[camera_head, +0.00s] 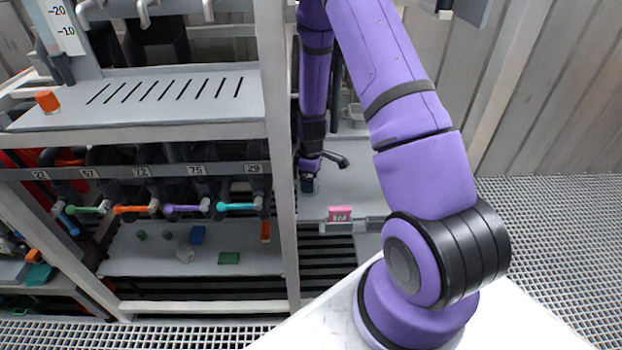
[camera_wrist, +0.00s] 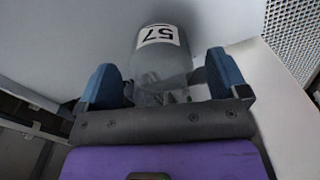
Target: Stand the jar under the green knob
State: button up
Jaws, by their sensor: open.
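A translucent grey jar (camera_wrist: 160,62) with a white label reading 57 lies between and just beyond the fingers in the wrist view. My gripper (camera_wrist: 166,82) is open, with one blue finger on each side of the jar. I cannot tell whether either finger touches it. In the head view my gripper (camera_head: 310,186) is low over the grey shelf right of the white post, and the jar cannot be made out there. The green knob (camera_head: 88,210) is on the left in a row of coloured knobs, near the plate reading 57.
Orange (camera_head: 132,209), purple (camera_head: 181,209) and cyan (camera_head: 237,206) knobs sit right of the green one. A white post (camera_head: 278,130) stands between this rack and my gripper. A pink tag (camera_head: 340,214) is nearby.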

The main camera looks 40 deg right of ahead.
notch_tip(320, 180, up, 11)
jog(key=shift+r, duration=0.2)
